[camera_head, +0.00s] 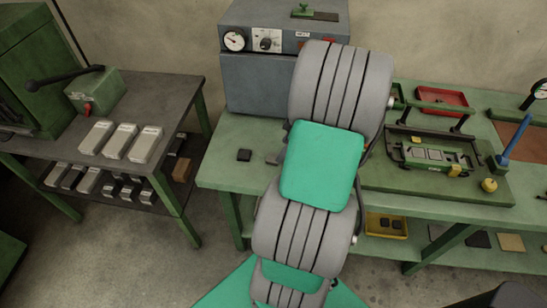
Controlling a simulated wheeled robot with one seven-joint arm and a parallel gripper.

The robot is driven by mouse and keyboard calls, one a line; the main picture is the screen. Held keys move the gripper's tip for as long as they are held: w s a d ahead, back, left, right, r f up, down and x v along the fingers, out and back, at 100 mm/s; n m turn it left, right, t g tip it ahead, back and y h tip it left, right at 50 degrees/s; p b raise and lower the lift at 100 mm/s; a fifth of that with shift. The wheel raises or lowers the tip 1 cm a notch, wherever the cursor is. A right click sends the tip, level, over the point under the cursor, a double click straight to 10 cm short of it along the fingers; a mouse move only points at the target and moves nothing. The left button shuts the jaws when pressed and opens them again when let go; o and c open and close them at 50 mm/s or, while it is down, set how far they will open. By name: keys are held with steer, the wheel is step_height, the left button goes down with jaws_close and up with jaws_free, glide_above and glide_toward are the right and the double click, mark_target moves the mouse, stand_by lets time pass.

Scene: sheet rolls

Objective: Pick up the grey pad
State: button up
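A flat grey pad (437,233) lies on the lower shelf of the green bench, at the left of a row of pads; a bench leg stands close beside it. A dark pad (478,239) and a tan pad (512,242) lie to its right. My grey and green arm fills the middle of the view and hides part of the bench. A small dark grey part (276,159) sticks out left of the arm above the bench top; it may belong to my gripper. The rest of my gripper is hidden behind the arm, and its fingers cannot be made out.
The green bench (222,174) carries a grey-blue machine with dials (262,85), a small black block (244,155), a fixture (435,158) and a red tray (441,98). A yellow bin (386,228) sits on its lower shelf. A dark side table (165,90) stands left.

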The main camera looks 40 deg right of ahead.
mark_target(274, 157)
steer(key=x, duration=0.3)
steer(key=p+x, duration=0.1)
steer(key=x, duration=0.2)
steer(key=shift+w+r, duration=0.1)
steer(key=shift+w, duration=0.15)
jaws_close()
steer(key=shift+r, duration=0.1)
stand_by(0.3)
